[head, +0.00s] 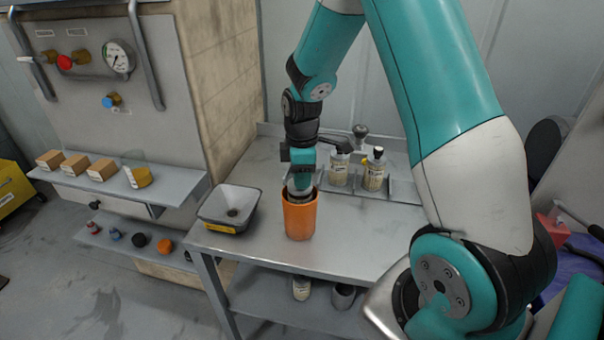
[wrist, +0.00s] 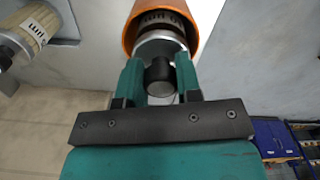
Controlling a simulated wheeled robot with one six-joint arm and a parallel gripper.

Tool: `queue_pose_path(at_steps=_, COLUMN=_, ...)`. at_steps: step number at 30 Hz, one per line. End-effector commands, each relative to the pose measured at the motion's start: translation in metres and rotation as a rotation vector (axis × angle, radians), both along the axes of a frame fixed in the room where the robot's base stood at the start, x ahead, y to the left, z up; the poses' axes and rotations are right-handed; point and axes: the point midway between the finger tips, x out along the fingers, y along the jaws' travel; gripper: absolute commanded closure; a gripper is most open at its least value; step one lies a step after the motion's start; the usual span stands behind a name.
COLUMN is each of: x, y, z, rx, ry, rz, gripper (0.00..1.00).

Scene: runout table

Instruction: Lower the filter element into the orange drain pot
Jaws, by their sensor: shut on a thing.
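The orange drain pot (head: 300,219) stands upright on the metal table. My gripper (head: 301,184) is directly above the pot's mouth, pointing down. In the wrist view my gripper (wrist: 160,76) is shut on the dark knob at the top of the filter element (wrist: 160,45). The filter element has a light metal cap and a printed label, and its lower part is inside the orange pot (wrist: 130,36). The pot wall hides its lower end, so I cannot tell whether it touches the bottom.
A grey square funnel tray (head: 231,206) sits left of the pot. Labelled bottles (head: 375,172) stand in a rack behind to the right. The table (head: 345,245) is clear to the pot's right. A panel with a gauge (head: 118,57) and a shelf of small boxes is at left.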

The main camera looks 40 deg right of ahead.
Motion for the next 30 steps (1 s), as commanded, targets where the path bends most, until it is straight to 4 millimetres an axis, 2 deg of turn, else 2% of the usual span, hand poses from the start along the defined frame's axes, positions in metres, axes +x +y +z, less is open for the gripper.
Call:
queue_pose_path(at_steps=1, x=0.0, y=0.0, z=0.0, rx=-0.001, ry=-0.001, rz=0.0, gripper=0.63)
queue_pose_path(at_steps=4, x=0.0, y=0.0, z=0.0, rx=-0.001, ry=-0.001, rz=0.0, gripper=0.41)
queue_pose_path(at_steps=5, x=0.0, y=0.0, z=0.0, rx=-0.001, ry=-0.001, rz=0.0, gripper=0.38)
queue_pose_path(at_steps=13, x=0.0, y=0.0, z=0.001, rx=0.0, ry=0.0, rz=0.0, gripper=0.38)
queue_pose_path(at_steps=17, x=0.001, y=0.0, z=0.011, rx=-0.001, ry=-0.004, rz=0.0, gripper=0.38)
queue_pose_path(at_steps=20, x=0.001, y=0.0, z=0.028, rx=-0.001, ry=-0.007, rz=0.0, gripper=0.38)
queue_pose_path(at_steps=30, x=0.001, y=-0.001, z=0.115, rx=-0.002, ry=-0.008, rz=0.0, gripper=0.38)
